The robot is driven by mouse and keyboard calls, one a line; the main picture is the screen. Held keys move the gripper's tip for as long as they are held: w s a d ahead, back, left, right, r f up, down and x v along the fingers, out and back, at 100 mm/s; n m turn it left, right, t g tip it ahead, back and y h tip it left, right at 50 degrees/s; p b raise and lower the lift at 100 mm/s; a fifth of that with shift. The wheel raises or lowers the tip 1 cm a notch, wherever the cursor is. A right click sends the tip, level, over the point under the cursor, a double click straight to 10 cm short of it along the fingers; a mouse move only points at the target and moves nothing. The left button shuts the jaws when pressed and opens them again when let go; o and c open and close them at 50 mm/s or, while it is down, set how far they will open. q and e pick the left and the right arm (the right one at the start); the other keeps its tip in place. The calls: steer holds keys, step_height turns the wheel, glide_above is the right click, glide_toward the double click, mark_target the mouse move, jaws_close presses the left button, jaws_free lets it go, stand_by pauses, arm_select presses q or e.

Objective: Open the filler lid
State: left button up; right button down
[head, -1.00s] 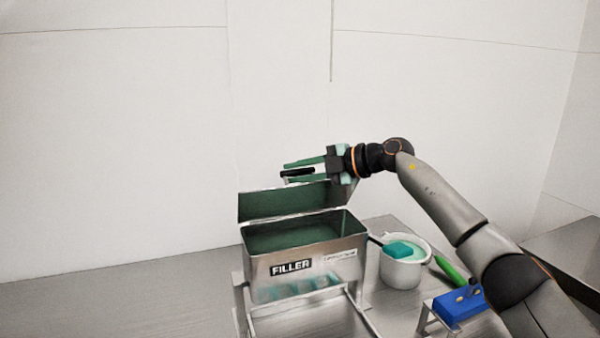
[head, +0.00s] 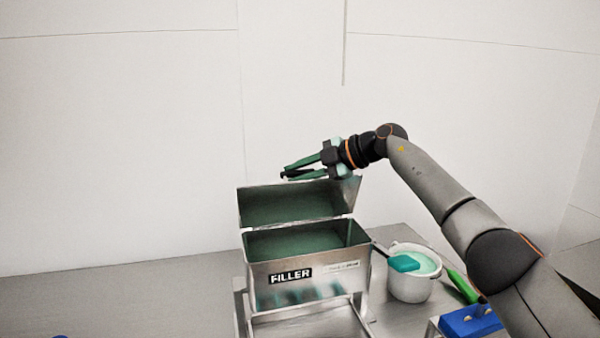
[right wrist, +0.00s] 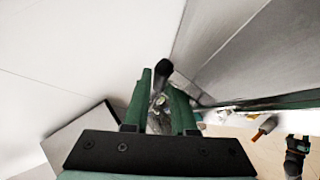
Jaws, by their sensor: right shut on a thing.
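The filler (head: 330,285) is a metal box labelled FILLER, with a green-looking inside. Its lid (head: 290,204) stands raised at the back edge, its inner face toward the head camera, and the box's top is open. My right gripper (head: 292,172) is at the lid's upper edge, shut on the black lid handle (head: 283,175). In the right wrist view the handle (right wrist: 163,70) shows at the green fingertips (right wrist: 160,92); much of it is hidden between them. My left gripper is in neither view.
A white pot (head: 411,284) with pale green content and a teal-headed tool (head: 404,263) stands right of the filler. A green handle (head: 463,286) and a blue block (head: 470,320) lie further right, under my right arm.

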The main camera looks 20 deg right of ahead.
steer(key=shift+w+d+r, duration=0.15)
steer(key=shift+w, duration=0.1)
